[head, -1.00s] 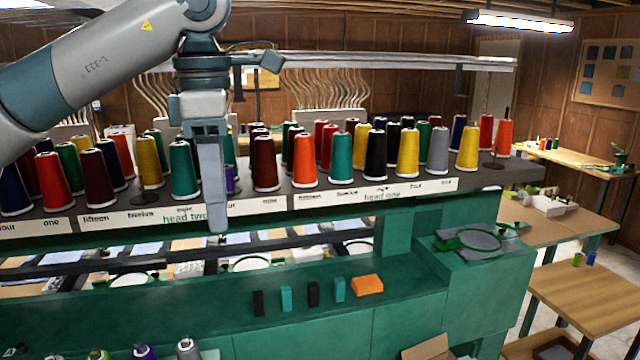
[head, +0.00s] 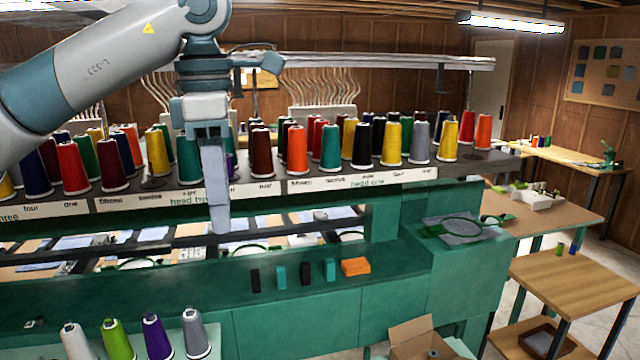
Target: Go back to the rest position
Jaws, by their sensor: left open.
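My left gripper (head: 216,190) hangs pointing down from the arm that comes in at the upper left. Its fingers overlap in this view, and I see nothing held between them. It is in front of the rack (head: 375,185) of thread cones and hides part of the label strip and a few cones behind it. Rows of cones in many colours, such as an orange cone (head: 297,150) and a teal cone (head: 330,148), stand upright on the rack. My right gripper is not in view.
White, lime, purple and grey cones (head: 195,334) stand at the lower left. An open cardboard box (head: 412,335) is at the bottom. Wooden tables (head: 570,280) stand at right.

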